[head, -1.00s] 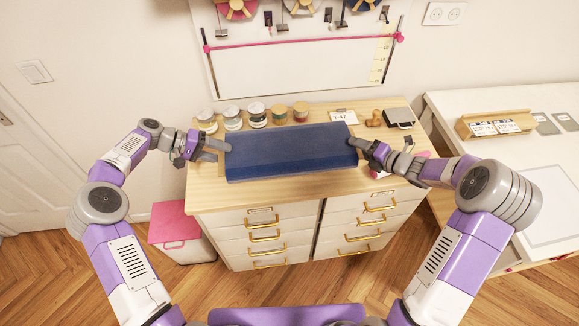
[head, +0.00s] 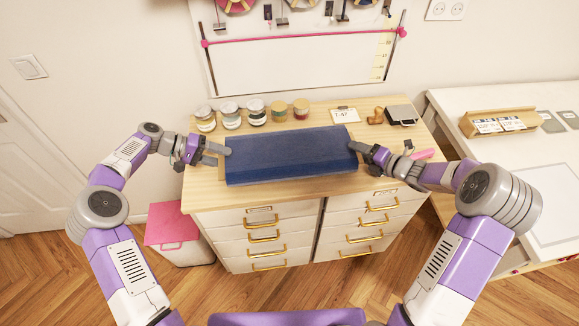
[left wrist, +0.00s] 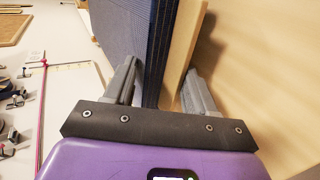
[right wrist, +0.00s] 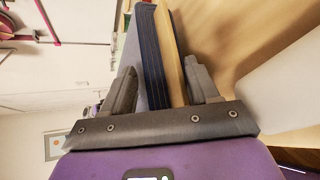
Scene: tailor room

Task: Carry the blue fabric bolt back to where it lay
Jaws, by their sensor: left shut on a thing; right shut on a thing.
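The blue fabric bolt (head: 290,155) is a long flat dark-blue slab. It lies level, left to right, over the wooden top of the drawer cabinet (head: 300,192). I cannot tell whether it touches that top. My left gripper (head: 217,154) is shut on its left end and my right gripper (head: 358,150) on its right end. In the left wrist view, the left fingers (left wrist: 160,88) stand either side of the layered blue edge and a pale board. The right wrist view shows the right fingers (right wrist: 166,88) likewise around the other end.
Several jars (head: 256,113) stand along the cabinet's back edge. A label card (head: 345,115), a stamp (head: 375,116) and a dark box (head: 400,115) are at the back right. A pink-lidded bin (head: 172,223) stands left, and a white table (head: 520,155) right.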

